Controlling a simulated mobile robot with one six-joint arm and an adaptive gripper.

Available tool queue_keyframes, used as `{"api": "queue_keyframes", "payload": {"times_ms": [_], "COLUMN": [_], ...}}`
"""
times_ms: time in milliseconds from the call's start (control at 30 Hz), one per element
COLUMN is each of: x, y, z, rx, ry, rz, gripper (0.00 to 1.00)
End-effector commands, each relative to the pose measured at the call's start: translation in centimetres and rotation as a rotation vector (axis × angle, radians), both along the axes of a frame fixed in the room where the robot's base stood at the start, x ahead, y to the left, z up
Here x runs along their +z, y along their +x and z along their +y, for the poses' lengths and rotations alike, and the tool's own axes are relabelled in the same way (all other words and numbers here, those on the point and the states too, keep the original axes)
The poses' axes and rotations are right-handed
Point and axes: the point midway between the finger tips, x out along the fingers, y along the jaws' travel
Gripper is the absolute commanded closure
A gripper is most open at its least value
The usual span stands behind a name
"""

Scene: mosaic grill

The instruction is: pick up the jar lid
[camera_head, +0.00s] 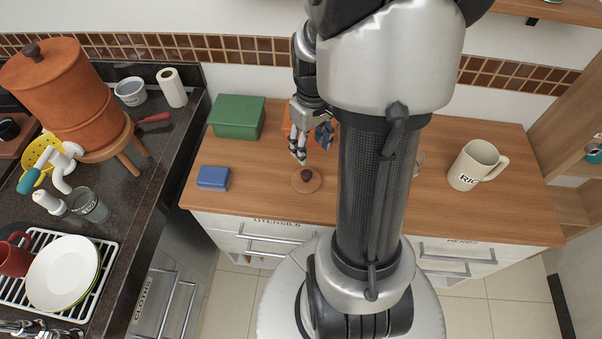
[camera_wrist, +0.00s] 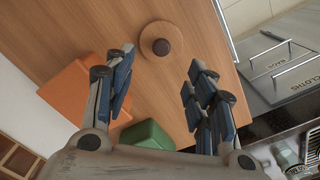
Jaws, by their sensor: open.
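The jar lid (camera_head: 306,180) is a flat, round, light-brown wooden disc with a dark round knob. It lies on the wooden counter (camera_head: 450,215) near its front edge. In the wrist view the lid (camera_wrist: 161,42) lies beyond my fingertips, roughly between their lines. My gripper (camera_head: 297,157) is above the counter, just behind and above the lid in the head view, apart from it. In the wrist view my gripper (camera_wrist: 163,70) has its fingers spread wide with nothing between them.
A green box (camera_head: 237,117) and a blue block (camera_head: 213,178) are left of the lid. An orange box (camera_wrist: 72,97) is close to my fingers. A white mug (camera_head: 476,165) stands at right. A large terracotta pot (camera_head: 65,95) stands on the dark left counter.

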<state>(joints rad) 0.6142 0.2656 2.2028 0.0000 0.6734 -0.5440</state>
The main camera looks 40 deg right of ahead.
Motion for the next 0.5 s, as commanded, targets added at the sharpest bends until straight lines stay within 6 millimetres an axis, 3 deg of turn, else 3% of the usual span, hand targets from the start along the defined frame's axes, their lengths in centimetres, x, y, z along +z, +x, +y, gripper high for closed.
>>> {"api": "queue_keyframes", "payload": {"times_ms": [33,233,500], "x": [-1.7,-5.9,-8.4], "y": [-0.1,-0.1,0.0], "z": [0.1,0.1,0.1], "rx": [0.000,0.000,0.000], "ry": [0.002,0.002,0.000], "rz": [0.004,0.004,0.000], "gripper": [0.50,0.50,0.50]}}
